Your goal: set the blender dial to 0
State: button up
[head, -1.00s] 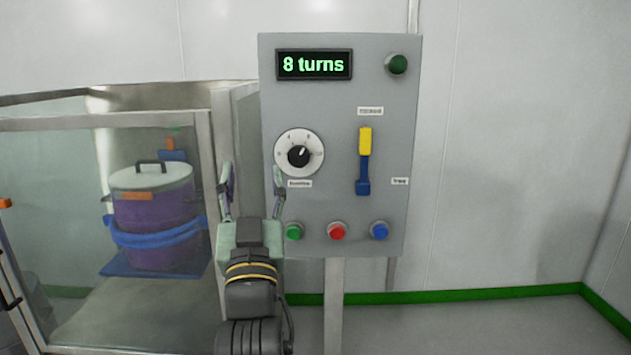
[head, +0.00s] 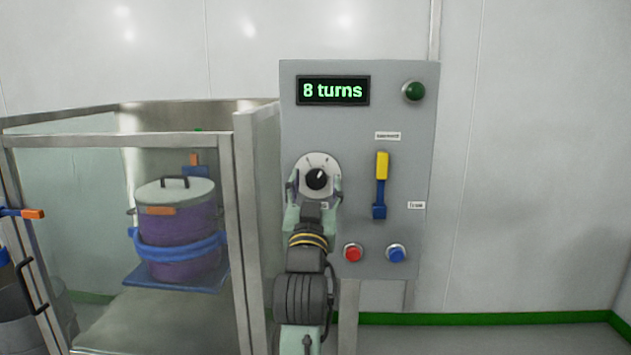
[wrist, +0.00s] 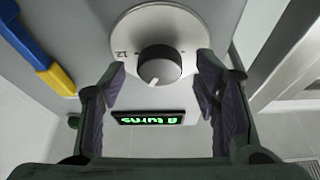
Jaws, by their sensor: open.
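The blender dial is a black knob (head: 317,179) on a round white scale plate, at the left of a grey control panel (head: 408,240). Its white pointer mark leans up and to the right in the head view. My gripper (head: 315,190) is open in front of the dial, its fingers to the left and right of the knob. In the wrist view the knob (wrist: 160,66) shows beyond and between the open fingertips (wrist: 160,85), apart from them. A "12" is readable on the scale plate there; other marks are hidden or too small.
The display (head: 333,90) reads "8 turns". A yellow and blue lever (head: 381,185), a red button (head: 352,253), a blue button (head: 396,253) and a dark green lamp (head: 414,91) are on the panel. A glass enclosure (head: 240,200) with a purple drum (head: 180,225) stands left.

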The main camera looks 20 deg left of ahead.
jog(key=shift+w+r, duration=0.1)
jog(key=shift+w, duration=0.05)
jog(key=c, duration=1.1)
jog(key=shift+c, duration=0.2)
